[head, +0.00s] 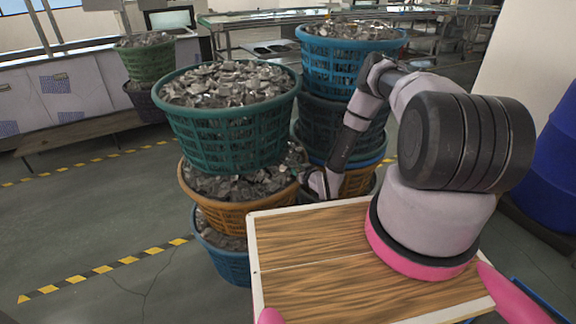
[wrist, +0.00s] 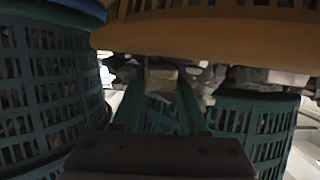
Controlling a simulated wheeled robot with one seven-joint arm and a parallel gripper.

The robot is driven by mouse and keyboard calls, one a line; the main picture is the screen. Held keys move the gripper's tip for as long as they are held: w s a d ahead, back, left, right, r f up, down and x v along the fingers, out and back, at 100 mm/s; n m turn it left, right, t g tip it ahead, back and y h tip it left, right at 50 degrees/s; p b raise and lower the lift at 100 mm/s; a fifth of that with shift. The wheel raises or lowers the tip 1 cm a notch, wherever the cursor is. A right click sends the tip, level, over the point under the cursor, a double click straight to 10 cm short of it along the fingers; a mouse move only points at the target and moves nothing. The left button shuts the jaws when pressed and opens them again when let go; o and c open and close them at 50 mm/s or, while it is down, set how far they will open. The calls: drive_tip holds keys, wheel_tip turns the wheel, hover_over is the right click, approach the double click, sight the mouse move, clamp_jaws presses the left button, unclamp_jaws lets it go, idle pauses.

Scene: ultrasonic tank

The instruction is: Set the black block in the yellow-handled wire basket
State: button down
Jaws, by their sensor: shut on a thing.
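My gripper (head: 325,185) is at the end of my outstretched arm, low between the stacked plastic baskets in the head view. In the wrist view its two teal fingers (wrist: 160,105) point forward with a small grey-tan piece (wrist: 161,79) between their tips. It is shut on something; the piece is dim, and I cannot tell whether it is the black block. I cannot make out a black block elsewhere, nor a wire basket with yellow handles, in either view.
A front stack has a teal basket (head: 225,140) over an orange basket (head: 230,215), both full of metal pieces. A blue-topped stack (head: 345,65) stands behind. In the wrist view, an orange basket (wrist: 200,38) overhangs the fingers, with basket walls (wrist: 45,95) either side. Open floor (head: 100,220) lies left.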

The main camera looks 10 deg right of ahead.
sight(297, 168)
drive_tip(key=shift+w+a, duration=0.25)
drive_tip(key=shift+w, duration=0.4)
drive_tip(key=w, duration=0.1)
drive_tip(key=w+a, duration=0.1)
drive_tip(key=w, duration=0.1)
drive_tip(key=shift+w+f, duration=0.15)
drive_tip(key=shift+f, duration=0.6)
drive_tip(key=shift+c, duration=2.2)
unclamp_jaws()
drive_tip(key=shift+f, duration=0.15)
drive_tip(key=v, duration=1.2)
